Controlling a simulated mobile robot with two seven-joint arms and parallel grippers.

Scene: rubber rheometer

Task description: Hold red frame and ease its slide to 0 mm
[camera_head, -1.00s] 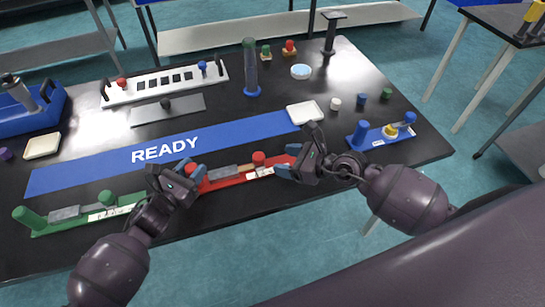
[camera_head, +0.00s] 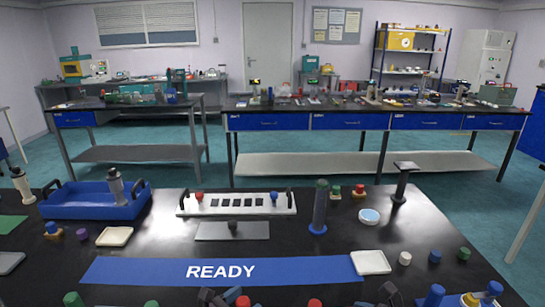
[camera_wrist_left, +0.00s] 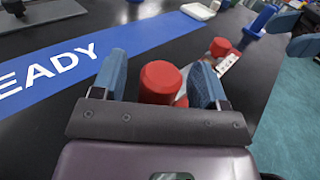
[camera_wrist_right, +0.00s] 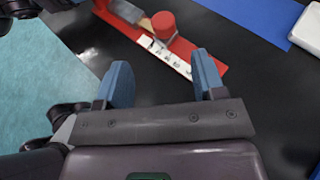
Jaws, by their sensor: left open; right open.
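The red frame shows in the right wrist view as a red base (camera_wrist_right: 118,27) with a red knob (camera_wrist_right: 163,24), a grey slide (camera_wrist_right: 128,10) and a white marked strip (camera_wrist_right: 165,52). In the left wrist view its red end post (camera_wrist_left: 160,80) stands between the fingers of my open left gripper (camera_wrist_left: 157,62); contact cannot be told. The red knob (camera_wrist_left: 220,46) is farther off there. My right gripper (camera_wrist_right: 162,66) is open, with the frame's strip end ahead of its fingers. In the head view only red tops (camera_head: 315,302) show at the bottom edge. The slide's reading is not legible.
A blue READY strip (camera_head: 130,271) lies behind the frame. A white tray (camera_head: 371,263), blue fixture (camera_head: 433,296), small knobs, a cylinder (camera_head: 320,207) and a blue bin (camera_head: 75,204) stand around. Black tabletop (camera_head: 290,243) is clear between them.

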